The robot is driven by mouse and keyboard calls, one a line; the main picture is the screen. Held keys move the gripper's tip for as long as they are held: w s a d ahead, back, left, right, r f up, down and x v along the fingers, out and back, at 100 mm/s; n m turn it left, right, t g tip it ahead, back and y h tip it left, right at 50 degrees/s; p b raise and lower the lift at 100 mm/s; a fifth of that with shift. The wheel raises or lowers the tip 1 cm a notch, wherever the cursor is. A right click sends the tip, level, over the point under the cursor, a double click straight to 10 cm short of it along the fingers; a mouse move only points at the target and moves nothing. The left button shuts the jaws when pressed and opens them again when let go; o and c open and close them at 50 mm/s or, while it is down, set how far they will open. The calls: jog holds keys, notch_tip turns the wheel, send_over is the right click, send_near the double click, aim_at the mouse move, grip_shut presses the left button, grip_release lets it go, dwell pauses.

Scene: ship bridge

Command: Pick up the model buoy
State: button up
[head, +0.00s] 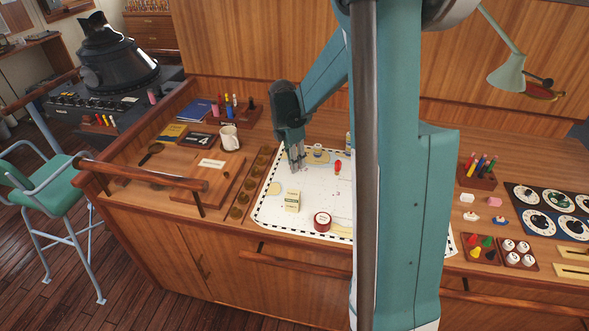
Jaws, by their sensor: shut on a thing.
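My gripper (296,166) points down over the left part of the white chart (268,213). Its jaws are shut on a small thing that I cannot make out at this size. A small red upright piece (338,167), which may be a model buoy, stands on the chart to the right of my gripper, apart from it. A tray (466,255) at the right holds small red, green, yellow and black pieces that look like model buoys. I cannot tell which of these the task means, or whether the held thing is one.
On the chart are a cream box (292,200) and a red round tape-like object (322,221). A white mug (228,137) and a wooden board (189,188) lie left. A wooden rail (143,175) runs along the front left edge. My arm hides the chart's right part.

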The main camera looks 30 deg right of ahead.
jog(key=shift+r, duration=0.65)
jog(key=shift+s, duration=0.1)
jog(key=shift+s+r, duration=0.15)
jog(key=shift+s, duration=0.3)
jog(key=s+a+r+p, duration=0.1)
jog(key=s+r, duration=0.1)
jog(key=s, duration=0.8)
jog(key=s+a+r+p, duration=0.2)
jog(key=s, duration=0.9)
jog(key=shift+s+m, duration=0.3)
send_over(323, 219)
jog(key=shift+w+f, duration=0.1)
jog(key=shift+f, duration=2.7)
jog(key=shift+f, duration=0.1)
